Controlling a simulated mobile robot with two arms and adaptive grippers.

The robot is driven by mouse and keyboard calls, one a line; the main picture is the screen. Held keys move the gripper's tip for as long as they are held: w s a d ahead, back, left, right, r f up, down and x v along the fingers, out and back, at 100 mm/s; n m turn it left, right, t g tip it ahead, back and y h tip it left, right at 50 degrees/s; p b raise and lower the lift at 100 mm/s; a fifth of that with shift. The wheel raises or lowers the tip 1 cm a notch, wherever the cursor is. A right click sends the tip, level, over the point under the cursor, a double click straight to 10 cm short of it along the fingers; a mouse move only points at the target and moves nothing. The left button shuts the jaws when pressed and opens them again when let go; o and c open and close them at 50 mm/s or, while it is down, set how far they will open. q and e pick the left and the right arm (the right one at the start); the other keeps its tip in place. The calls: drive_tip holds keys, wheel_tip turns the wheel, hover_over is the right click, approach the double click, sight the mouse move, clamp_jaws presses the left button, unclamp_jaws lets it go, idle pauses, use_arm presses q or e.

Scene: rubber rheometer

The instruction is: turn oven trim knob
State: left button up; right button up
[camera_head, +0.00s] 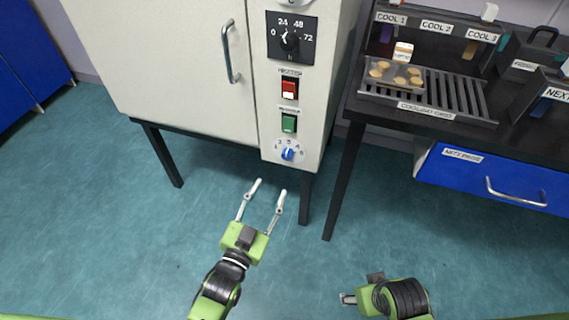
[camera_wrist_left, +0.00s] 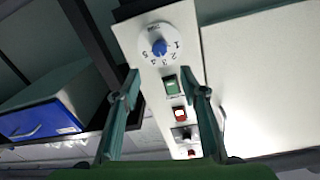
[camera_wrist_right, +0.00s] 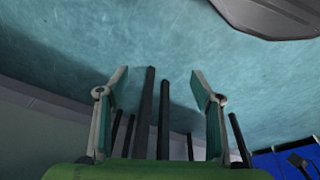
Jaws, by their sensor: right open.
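The oven trim knob (camera_head: 287,154) is a small blue knob on a white numbered dial, low on the oven's control panel. It also shows in the left wrist view (camera_wrist_left: 159,47), near the top and ahead of the fingers. My left gripper (camera_head: 268,188) is open and empty, below and in front of the knob, apart from it. The same gripper's fingers frame the panel in the left wrist view (camera_wrist_left: 163,90). My right gripper (camera_wrist_right: 158,85) is open and empty; in its wrist view it faces the floor and dark table legs. In the head view its fingers are mostly hidden.
The oven (camera_head: 165,70) stands on a dark-legged frame. Above the knob are a green switch (camera_head: 289,123), a red switch (camera_head: 289,88) and a black timer dial (camera_head: 290,40). A dark table with a cooling rack (camera_head: 455,97) and blue drawer (camera_head: 490,180) stands right. Floor in front is clear.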

sight(286, 157)
use_arm(q)
drive_tip(key=b+x, duration=0.2)
drive_tip(key=x, duration=0.9)
drive_tip(key=shift+w+f, duration=0.1)
drive_tip(key=shift+f, duration=0.05)
drive_tip(key=shift+w+d, duration=0.3)
drive_tip(key=shift+w, duration=0.35)
use_arm(e)
drive_tip(key=v, duration=0.7)
drive_tip(key=shift+w+r, duration=0.25)
drive_tip(key=shift+r, duration=0.05)
drive_tip(key=shift+d, duration=0.1)
use_arm(q)
drive_tip(key=c, duration=1.1)
